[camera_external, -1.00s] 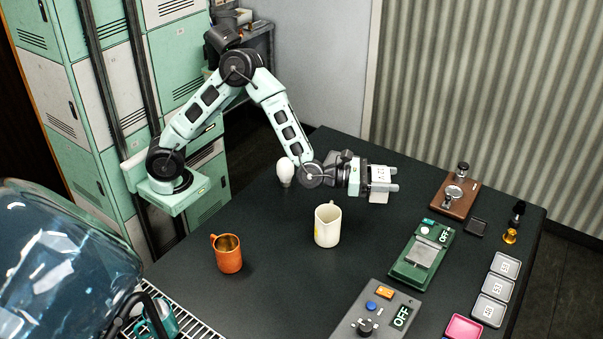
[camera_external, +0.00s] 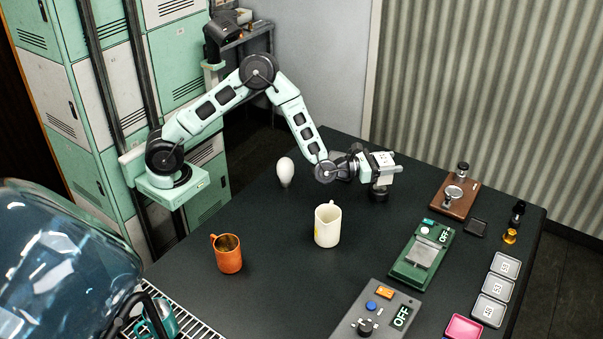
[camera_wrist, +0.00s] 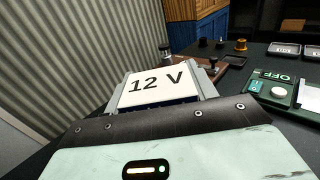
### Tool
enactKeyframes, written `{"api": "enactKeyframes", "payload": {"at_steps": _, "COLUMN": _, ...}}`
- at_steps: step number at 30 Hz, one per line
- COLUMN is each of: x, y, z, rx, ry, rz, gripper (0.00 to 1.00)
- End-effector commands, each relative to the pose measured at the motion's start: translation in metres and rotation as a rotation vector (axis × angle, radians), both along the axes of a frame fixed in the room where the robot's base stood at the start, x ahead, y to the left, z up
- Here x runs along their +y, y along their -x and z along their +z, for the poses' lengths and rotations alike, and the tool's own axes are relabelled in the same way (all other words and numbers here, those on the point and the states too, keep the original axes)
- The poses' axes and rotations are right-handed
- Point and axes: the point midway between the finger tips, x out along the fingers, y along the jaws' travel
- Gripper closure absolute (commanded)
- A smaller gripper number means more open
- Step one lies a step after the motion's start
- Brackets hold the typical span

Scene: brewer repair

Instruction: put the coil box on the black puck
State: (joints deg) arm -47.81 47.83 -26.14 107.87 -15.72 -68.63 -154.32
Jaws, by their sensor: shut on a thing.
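The coil box is a white block whose top is marked "12 V" in the wrist view (camera_wrist: 157,84); it also shows in the external view (camera_external: 384,159). My gripper (camera_external: 382,172) is shut on it, with a grey finger on each side of it in the wrist view. The black puck (camera_external: 379,194) is a small dark round piece on the table, directly below my gripper and the box in the external view. The box hides part of the gap, so I cannot tell whether box and puck touch. The puck is hidden in the wrist view.
On the dark table (camera_external: 290,235) stand a cream mug (camera_external: 327,226), an orange mug (camera_external: 228,255) and a white bulb-shaped thing (camera_external: 285,172). A green scale (camera_external: 422,256), a brown board (camera_external: 455,198) and a grey control box (camera_external: 377,312) are to the right.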

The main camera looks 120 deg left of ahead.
Motion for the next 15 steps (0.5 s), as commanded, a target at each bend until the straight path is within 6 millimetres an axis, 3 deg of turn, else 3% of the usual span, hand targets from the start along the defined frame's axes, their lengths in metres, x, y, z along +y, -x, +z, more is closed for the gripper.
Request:
{"api": "enactKeyframes", "payload": {"at_steps": 6, "x": -0.001, "y": -0.001, "z": -0.029, "rx": 0.002, "ry": 0.002, "rz": -0.001, "gripper": 0.72}}
{"api": "enactKeyframes", "payload": {"at_steps": 15, "x": 0.000, "y": 0.000, "z": -0.032, "rx": 0.000, "ry": 0.000, "rz": -0.001, "gripper": 0.72}}
